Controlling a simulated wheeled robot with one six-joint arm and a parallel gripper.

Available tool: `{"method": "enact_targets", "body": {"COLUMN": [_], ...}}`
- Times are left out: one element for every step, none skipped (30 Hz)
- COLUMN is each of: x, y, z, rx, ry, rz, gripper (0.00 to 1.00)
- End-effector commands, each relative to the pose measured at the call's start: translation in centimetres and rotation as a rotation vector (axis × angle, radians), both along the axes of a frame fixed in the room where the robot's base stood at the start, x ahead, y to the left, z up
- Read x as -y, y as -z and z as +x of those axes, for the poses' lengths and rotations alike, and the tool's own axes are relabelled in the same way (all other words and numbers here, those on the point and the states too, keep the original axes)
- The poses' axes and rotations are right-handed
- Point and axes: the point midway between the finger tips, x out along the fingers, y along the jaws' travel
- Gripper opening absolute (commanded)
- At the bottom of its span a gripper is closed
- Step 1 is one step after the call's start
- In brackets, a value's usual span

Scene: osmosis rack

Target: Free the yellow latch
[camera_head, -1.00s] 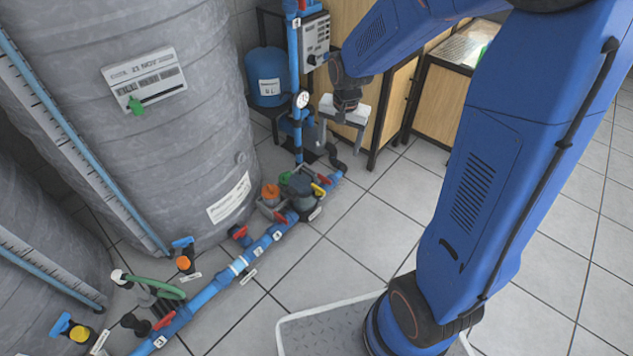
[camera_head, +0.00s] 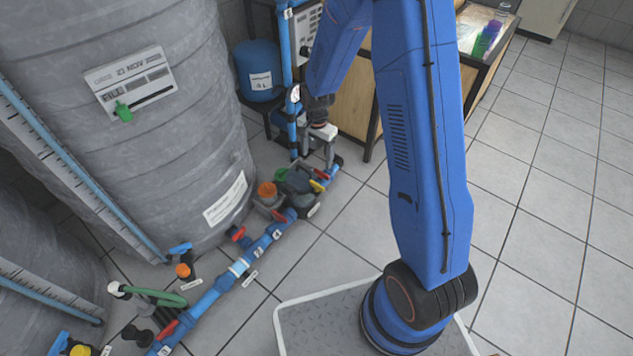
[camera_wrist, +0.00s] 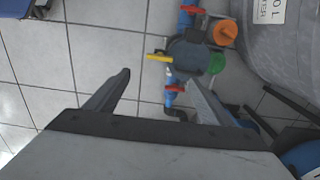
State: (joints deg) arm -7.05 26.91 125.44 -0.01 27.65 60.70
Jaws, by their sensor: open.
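The yellow latch (camera_head: 320,185) is a small yellow lever on the right side of the dark grey pump body (camera_head: 299,180), low on the blue pipe line. In the wrist view the yellow latch (camera_wrist: 159,58) sticks out to the left of the round grey body (camera_wrist: 188,56). My gripper (camera_head: 316,152) hangs just above and behind the pump in the head view. In the wrist view its two fingers (camera_wrist: 160,80) are spread apart with nothing between them. The latch shows beyond the fingertips, apart from them.
Red valve handles (camera_wrist: 190,10) sit on the pipe, with another red handle (camera_wrist: 176,88) near the right finger. An orange cap (camera_wrist: 225,32) and a green cap (camera_wrist: 216,63) flank the pump. A large grey tank (camera_head: 120,100) stands left.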

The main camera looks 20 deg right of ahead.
Motion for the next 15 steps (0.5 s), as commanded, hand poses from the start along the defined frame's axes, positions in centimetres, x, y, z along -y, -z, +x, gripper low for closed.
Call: {"method": "enact_targets", "body": {"x": [0.0, 0.0, 0.0, 0.0, 0.0, 0.0, 0.0, 0.0, 0.0, 0.0, 0.0, 0.0, 0.0, 0.0, 0.0], "y": [0.9, 1.3, 2.0, 2.5, 2.9, 3.5, 4.1, 4.5, 5.1, 5.6, 6.1, 6.7, 7.1, 7.6, 8.2], "z": [-0.1, -0.1, -0.1, -0.1, -0.1, -0.1, -0.1, -0.1, -0.1, -0.1, -0.1, -0.1, -0.1, -0.1, -0.1], "rx": [-0.004, -0.002, -0.004, -0.004, -0.003, -0.004, -0.004, -0.003, -0.003, -0.004, -0.003, -0.003, -0.003, -0.003, -0.002], "ry": [0.0, 0.0, 0.0, 0.0, 0.0, -0.001, -0.001, -0.001, -0.001, -0.001, -0.001, -0.001, -0.001, -0.001, -0.001], "rz": [0.0, 0.0, 0.0, -0.001, -0.001, 0.0, 0.0, -0.001, -0.001, 0.0, -0.001, -0.001, -0.001, -0.001, 0.0], "gripper": [0.75, 0.75, 0.75, 0.75, 0.75, 0.75, 0.75, 0.75, 0.75, 0.75, 0.75, 0.75, 0.75, 0.75, 0.75]}}
